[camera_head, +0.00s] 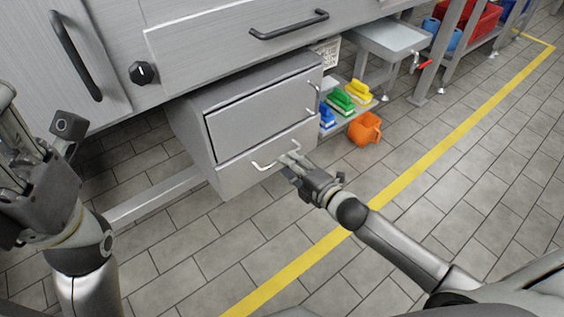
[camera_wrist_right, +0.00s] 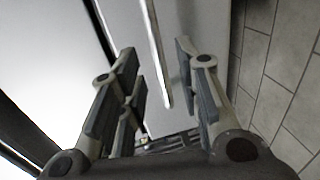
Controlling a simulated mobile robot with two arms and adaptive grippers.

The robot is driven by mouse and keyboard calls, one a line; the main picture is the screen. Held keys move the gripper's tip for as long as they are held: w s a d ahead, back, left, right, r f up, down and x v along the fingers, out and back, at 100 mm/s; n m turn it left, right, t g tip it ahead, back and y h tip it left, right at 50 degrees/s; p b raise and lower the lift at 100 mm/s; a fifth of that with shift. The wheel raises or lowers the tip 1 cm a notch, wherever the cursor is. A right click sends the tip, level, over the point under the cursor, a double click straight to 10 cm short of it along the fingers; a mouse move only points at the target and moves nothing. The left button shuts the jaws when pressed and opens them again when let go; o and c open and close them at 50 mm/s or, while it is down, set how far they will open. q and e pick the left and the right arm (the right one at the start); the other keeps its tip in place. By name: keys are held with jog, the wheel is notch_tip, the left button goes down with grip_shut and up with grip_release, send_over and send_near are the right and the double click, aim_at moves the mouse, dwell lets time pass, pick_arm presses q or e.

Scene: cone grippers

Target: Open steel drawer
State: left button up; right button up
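The steel drawer unit (camera_head: 262,112) hangs under the counter in the head view, with an upper and a lower front. The lower front has a pale bar handle (camera_head: 264,165). A dark gap runs along the upper front's edge. My right gripper (camera_head: 290,164) is at the right part of the lower handle. In the right wrist view, its fingers (camera_wrist_right: 158,85) are apart, and the handle bar (camera_wrist_right: 158,55) runs between them with space on both sides. My left gripper (camera_head: 28,150) is at the left edge, away from the drawers; its finger opening is unclear.
Counter fronts with dark handles (camera_head: 289,25) and a black knob (camera_head: 143,73) are above. An orange jug (camera_head: 365,130) stands on the floor right of the drawers, near a low shelf with coloured brushes (camera_head: 340,101). Tiled floor in front is clear, with a yellow line (camera_head: 408,177).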

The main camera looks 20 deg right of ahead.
jog(key=shift+b+x, duration=0.7)
jog(key=shift+x, duration=1.4)
grip_shut()
